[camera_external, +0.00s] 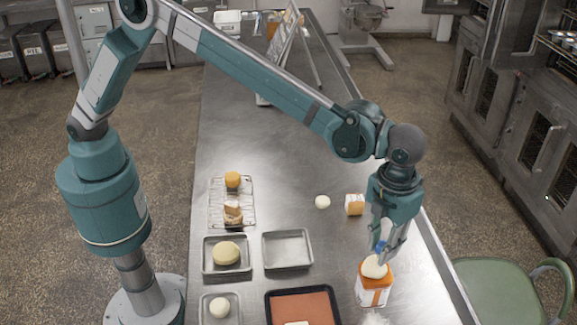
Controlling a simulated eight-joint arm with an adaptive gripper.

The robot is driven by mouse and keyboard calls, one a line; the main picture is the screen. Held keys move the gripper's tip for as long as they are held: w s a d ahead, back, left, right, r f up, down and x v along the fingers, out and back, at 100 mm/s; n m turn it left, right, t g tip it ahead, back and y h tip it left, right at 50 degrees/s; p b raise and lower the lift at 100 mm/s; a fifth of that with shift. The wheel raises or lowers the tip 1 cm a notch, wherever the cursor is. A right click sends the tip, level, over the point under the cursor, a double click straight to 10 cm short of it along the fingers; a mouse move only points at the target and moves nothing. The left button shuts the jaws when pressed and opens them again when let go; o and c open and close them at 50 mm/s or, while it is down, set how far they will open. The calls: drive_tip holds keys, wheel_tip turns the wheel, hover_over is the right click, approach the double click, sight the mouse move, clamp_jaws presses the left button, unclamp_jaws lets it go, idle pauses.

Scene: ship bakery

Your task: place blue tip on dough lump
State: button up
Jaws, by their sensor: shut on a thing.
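My gripper (384,254) points down at the right side of the steel table and is shut on a small blue tip (380,246), which is partly hidden by the fingers. Right below the fingers is a pale lump (374,267) on top of an orange and white carton (374,291). I cannot tell whether the tip touches this lump. Other pale dough-like lumps are a small white ball (322,202) on the bare table, a larger flattened lump (226,253) in a left tray, and a round one (220,307) in the front left tray.
An empty metal tray (287,249) and a dark tray with a reddish-brown inside (302,308) stand mid-table. A wire rack (218,214) holds baked pieces. A green chair (497,290) is at the right. The far table middle is clear.

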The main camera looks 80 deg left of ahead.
sight(383, 244)
drive_tip(key=shift+f, duration=0.65)
drive_tip(key=shift+f, duration=0.15)
drive_tip(key=o, duration=0.7)
wheel_tip(383, 244, up, 12)
drive_tip(key=shift+r+b, duration=0.2)
drive_tip(key=shift+b, duration=0.1)
idle(0.8)
